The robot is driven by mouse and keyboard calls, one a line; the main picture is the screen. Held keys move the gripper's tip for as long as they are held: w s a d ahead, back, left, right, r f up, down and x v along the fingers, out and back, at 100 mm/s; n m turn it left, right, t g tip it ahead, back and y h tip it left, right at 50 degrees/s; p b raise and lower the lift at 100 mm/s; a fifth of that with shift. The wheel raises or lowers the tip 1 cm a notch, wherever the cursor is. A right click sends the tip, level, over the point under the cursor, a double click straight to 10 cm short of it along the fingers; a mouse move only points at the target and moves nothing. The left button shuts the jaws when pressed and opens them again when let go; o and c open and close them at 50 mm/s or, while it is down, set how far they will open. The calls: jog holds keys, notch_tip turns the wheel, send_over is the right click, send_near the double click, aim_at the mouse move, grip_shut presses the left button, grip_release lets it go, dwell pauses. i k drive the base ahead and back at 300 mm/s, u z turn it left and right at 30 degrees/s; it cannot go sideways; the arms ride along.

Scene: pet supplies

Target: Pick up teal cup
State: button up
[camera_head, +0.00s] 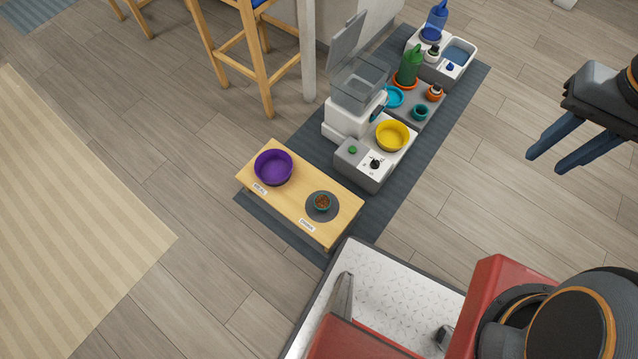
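A small teal cup (421,112) stands on the grey tray at the right of the pet station, beside an orange cup. My gripper (550,163) hangs at the upper right over bare floor, well to the right of both cups. Its two blue fingers are apart with nothing between them.
The wooden stand (283,216) also bears a purple bowl (274,167). The grey tray also holds a turquoise bowl (394,97), green bottle (411,66) and orange cup (434,93). A stool (261,57) stands behind.

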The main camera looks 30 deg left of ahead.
aim_at(322, 201)
jog(key=k, duration=0.95)
jog(key=z, duration=0.95)
jog(key=i, duration=0.8)
jog(key=u, duration=2.65)
jog(key=i, duration=0.5)
